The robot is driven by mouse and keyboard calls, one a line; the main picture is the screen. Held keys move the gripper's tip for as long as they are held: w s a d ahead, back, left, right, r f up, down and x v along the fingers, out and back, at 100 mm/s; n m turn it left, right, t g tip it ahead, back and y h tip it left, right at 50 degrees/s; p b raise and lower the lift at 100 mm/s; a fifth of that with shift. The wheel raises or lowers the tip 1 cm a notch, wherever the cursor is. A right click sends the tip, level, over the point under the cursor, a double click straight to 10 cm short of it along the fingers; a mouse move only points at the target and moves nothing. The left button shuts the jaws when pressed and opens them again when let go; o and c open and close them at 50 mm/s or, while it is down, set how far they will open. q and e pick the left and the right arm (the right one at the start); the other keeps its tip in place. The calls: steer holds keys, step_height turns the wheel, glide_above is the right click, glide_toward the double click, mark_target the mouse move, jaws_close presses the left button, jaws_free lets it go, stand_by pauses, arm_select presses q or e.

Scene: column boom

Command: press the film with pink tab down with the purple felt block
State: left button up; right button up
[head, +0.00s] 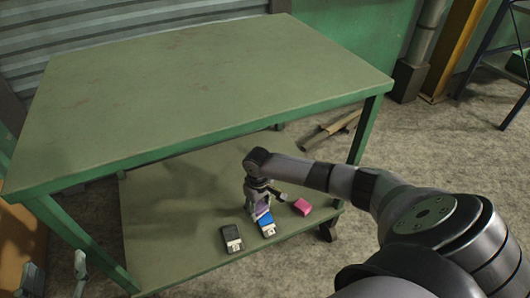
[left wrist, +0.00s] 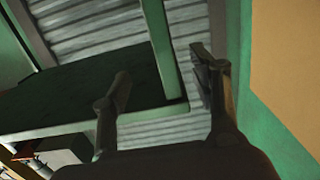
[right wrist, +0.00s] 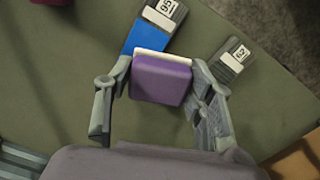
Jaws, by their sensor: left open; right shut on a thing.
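My right gripper (head: 257,205) is shut on the purple felt block (right wrist: 160,82), which has a white strip along one edge. The block also shows in the head view (head: 262,207). I cannot make out a pink tab. My left gripper (head: 55,274) is open and empty.
A pink block (head: 302,206) lies on the lower shelf (head: 175,240), right of the blue-faced device. The green table top (head: 200,85) is bare and overhangs the shelf. A green leg (head: 364,128) stands behind my right arm. The left part of the shelf is clear.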

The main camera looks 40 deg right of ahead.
steer(key=shift+r+p, duration=0.45)
steer(key=shift+p, duration=0.05)
steer(key=shift+r+p, duration=0.4)
steer(key=shift+p, duration=0.1)
arm_select(q)
steer(key=s+a+f+g+y, duration=0.1)
steer(key=s+f+g, duration=0.3)
steer(key=f, duration=0.5)
steer(key=shift+a+g+y, duration=0.4)
steer(key=shift+a+g, duration=0.4)
steer(key=shift+g, duration=0.1)
